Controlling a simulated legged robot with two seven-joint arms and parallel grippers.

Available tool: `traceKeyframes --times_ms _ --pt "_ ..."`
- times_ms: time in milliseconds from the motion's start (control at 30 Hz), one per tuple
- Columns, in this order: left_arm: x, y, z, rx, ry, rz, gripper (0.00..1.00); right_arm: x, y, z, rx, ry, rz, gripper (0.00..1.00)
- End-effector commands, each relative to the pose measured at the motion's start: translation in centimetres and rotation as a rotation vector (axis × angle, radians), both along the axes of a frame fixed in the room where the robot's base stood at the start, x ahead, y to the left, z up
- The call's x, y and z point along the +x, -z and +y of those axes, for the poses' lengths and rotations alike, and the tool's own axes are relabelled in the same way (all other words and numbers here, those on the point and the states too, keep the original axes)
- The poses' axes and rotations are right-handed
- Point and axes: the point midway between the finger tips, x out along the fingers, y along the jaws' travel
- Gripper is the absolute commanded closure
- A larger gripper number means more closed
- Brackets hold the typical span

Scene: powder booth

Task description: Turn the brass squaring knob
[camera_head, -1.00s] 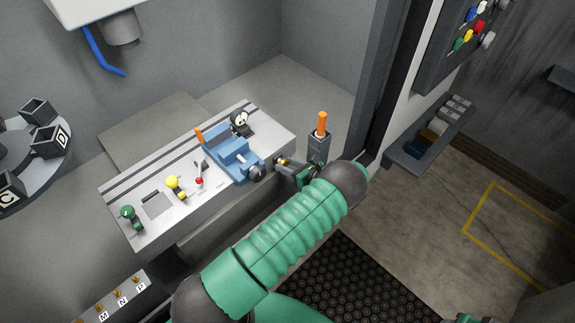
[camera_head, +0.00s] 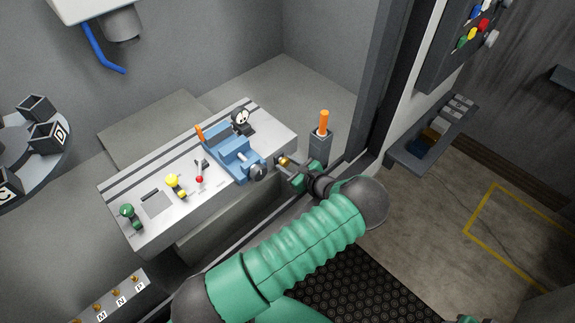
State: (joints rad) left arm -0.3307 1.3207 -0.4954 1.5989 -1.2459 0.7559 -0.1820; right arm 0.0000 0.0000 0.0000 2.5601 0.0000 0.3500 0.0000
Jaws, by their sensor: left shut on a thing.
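The brass squaring knob (camera_head: 284,160) is a small gold-coloured knob at the front right edge of the grey bench, just right of the blue vise's dark round end. My left gripper (camera_head: 285,164) is at the knob, its dark fingers shut on it. The fingers hide part of the knob, and its turn angle cannot be read. My green left arm crosses the lower middle of the view. A small green and dark piece at the bottom right edge may be my right arm; its gripper does not show.
The blue vise (camera_head: 232,152) stands beside the knob on the bench (camera_head: 222,200). Green, yellow and red-topped controls lie farther left. An orange-topped grey post (camera_head: 322,140) stands close behind my wrist. A dark door frame (camera_head: 385,80) rises to the right.

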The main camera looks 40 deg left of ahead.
Motion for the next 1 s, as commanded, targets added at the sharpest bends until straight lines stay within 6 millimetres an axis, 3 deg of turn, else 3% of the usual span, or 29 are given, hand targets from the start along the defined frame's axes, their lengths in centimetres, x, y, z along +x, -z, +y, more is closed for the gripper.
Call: traceKeyframes --times_ms 133,167,300,767,900,1000 --pt "0.2 0.0 -0.1 -0.002 0.003 -0.001 1.0 0.0 0.0 0.0 0.0 0.0 0.0 0.43" --pt "0.2 0.0 -0.1 -0.002 0.003 -0.001 0.6 0.0 0.0 0.0 0.0 0.0 0.0 0.43" --pt "0.1 -0.1 -0.2 -0.001 0.002 0.0 0.43 0.0 0.0 -0.1 0.001 0.001 0.0 0.43" --pt "0.1 -0.6 -1.0 -0.008 0.002 0.004 0.43 -0.2 -0.8 -0.3 -0.007 0.004 0.003 0.43" --pt "-0.3 -1.8 -3.6 -0.014 0.003 0.003 0.43 -1.0 -2.0 -1.7 -0.019 0.01 0.004 0.43" --pt "-1.0 -3.3 -6.9 -0.01 0.002 0.001 0.43 -2.0 -2.8 -4.2 -0.017 0.014 0.002 0.43"
